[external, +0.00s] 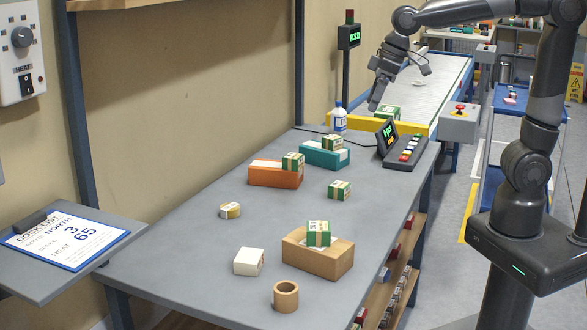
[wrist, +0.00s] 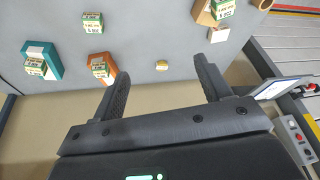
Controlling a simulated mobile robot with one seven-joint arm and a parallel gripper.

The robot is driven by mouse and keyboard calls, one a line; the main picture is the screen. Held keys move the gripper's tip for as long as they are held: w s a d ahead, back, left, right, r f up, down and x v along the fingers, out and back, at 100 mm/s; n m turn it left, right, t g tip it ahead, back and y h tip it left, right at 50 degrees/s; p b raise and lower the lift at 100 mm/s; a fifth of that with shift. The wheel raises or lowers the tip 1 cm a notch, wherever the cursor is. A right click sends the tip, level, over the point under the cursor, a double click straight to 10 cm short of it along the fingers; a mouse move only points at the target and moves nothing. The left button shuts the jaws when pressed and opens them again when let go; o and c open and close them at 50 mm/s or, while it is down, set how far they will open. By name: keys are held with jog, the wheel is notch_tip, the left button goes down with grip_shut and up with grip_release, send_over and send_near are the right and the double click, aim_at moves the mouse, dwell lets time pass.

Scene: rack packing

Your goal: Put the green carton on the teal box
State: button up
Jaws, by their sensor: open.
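The teal box (external: 312,155) lies at the far part of the table, with a green carton (external: 333,142) on top of it. In the wrist view the teal box (wrist: 54,62) is at the left with its carton (wrist: 36,68). Another green carton (external: 339,190) stands alone on the table; it shows in the wrist view (wrist: 92,22). More green cartons sit on the orange box (external: 272,177), on the brown box (external: 310,258) and by the conveyor. My gripper (external: 376,104) is open and empty, raised above the table's far end; its fingers (wrist: 160,78) frame bare space.
A button console (external: 408,152) and a white bottle (external: 340,118) are at the far end. A yellow-edged conveyor (external: 440,85) lies beyond. The table's middle has free room.

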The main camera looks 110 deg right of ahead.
jog(key=s+a+f+n+t, duration=0.1)
jog(key=s+a+f+n, duration=0.1)
jog(key=s+a, duration=0.4)
jog(key=s+a+f+n+y, duration=0.1)
jog(key=s+a+f+n, duration=0.1)
jog(key=s+a, duration=0.5)
jog(key=a+n, duration=0.1)
jog(key=a, duration=0.5)
jog(key=shift+a+n+t, duration=0.25)
jog(key=shift+n+t, duration=0.05)
jog(key=shift+t, duration=0.1)
